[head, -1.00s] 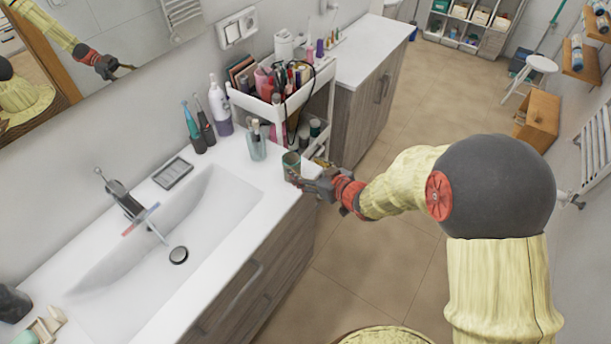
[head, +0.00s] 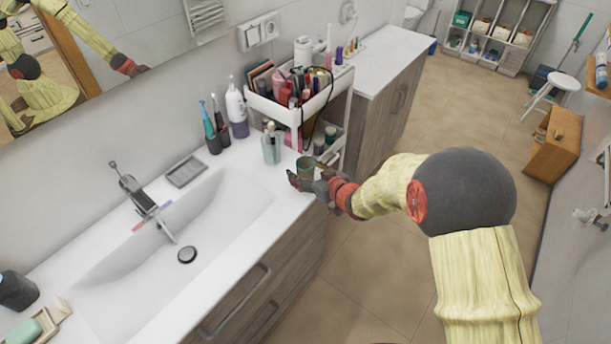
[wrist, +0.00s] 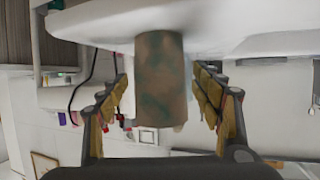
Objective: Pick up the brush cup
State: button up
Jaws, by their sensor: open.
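A mottled green-brown cup (head: 305,168), which I take to be the brush cup, stands at the front edge of the white counter near the cart. My gripper (head: 302,182) is at the cup, low over the counter edge. In the wrist view the picture is upside down and the cup (wrist: 160,78) is in the middle, between the open fingers of my gripper (wrist: 165,105). A gap shows on both sides of the cup, so neither finger visibly touches it. I cannot see inside the cup.
A clear tumbler (head: 271,150) with items in it stands behind the cup. The white cart (head: 290,115), full of cosmetics, is close behind. Toothbrush holders (head: 212,140) and a white bottle (head: 237,112) stand by the wall. The sink (head: 190,225) is to the left.

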jog(key=shift+c, duration=0.6)
jog(key=c, duration=1.1)
jog(key=shift+r, duration=0.1)
jog(key=shift+c, duration=0.6)
